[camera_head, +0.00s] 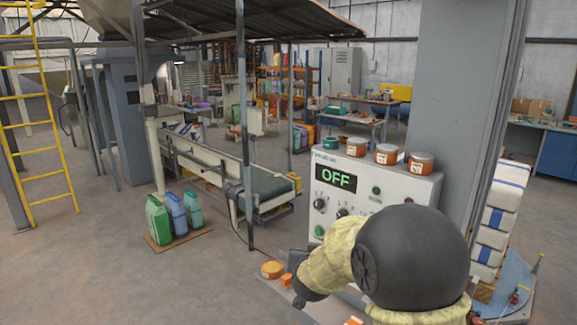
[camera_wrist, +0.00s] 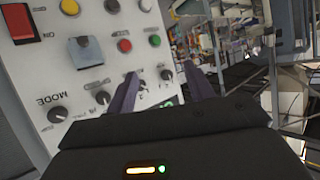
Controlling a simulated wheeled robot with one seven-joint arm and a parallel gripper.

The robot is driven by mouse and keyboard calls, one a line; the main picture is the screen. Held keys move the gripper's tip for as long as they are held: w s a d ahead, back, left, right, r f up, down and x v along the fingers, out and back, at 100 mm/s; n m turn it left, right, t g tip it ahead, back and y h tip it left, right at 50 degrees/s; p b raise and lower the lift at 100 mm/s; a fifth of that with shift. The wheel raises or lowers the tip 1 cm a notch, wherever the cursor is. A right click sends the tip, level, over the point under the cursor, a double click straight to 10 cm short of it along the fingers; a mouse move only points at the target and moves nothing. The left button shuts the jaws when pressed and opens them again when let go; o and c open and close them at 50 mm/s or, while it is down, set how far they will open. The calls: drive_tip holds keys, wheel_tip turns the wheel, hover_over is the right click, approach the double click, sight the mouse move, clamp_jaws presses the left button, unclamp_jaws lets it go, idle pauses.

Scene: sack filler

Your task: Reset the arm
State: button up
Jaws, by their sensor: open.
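My arm, with a yellowish sleeve and a dark round joint, reaches in from the lower right of the head view. My gripper (camera_head: 297,270) is in front of the lower left of the control box and is partly hidden by the arm. In the wrist view my gripper (camera_wrist: 158,90) shows two dark fingers spread apart with nothing between them. The control box (camera_head: 350,178) is pale, with an "OFF" display, knobs and buttons. In the wrist view the panel (camera_wrist: 85,85) appears tilted, with a red switch, coloured buttons and a MODE knob. I cannot tell whether a finger touches it.
Several orange-labelled jars (camera_head: 386,154) stand on top of the box. An orange round item (camera_head: 271,269) lies on a low surface by my gripper. A conveyor (camera_head: 230,175), coloured jugs (camera_head: 175,215) and stacked white sacks (camera_head: 497,215) stand around. Open floor lies at the left front.

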drive_tip(key=s+d+f+g, duration=0.3)
drive_tip(key=s, duration=0.6)
drive_tip(key=s+d+f+n+g, duration=0.1)
drive_tip(key=s+d+f+g, duration=0.2)
drive_tip(key=s, duration=0.7)
drive_tip(key=s+d+f+n+g+y, duration=0.1)
drive_tip(key=s+d+f+g, duration=0.1)
drive_tip(key=s, duration=0.7)
drive_tip(key=shift+s+d+f+g, duration=0.15)
drive_tip(key=shift+d+f+g, duration=0.35)
drive_tip(key=shift+g, duration=0.7)
drive_tip(key=shift+r, duration=0.1)
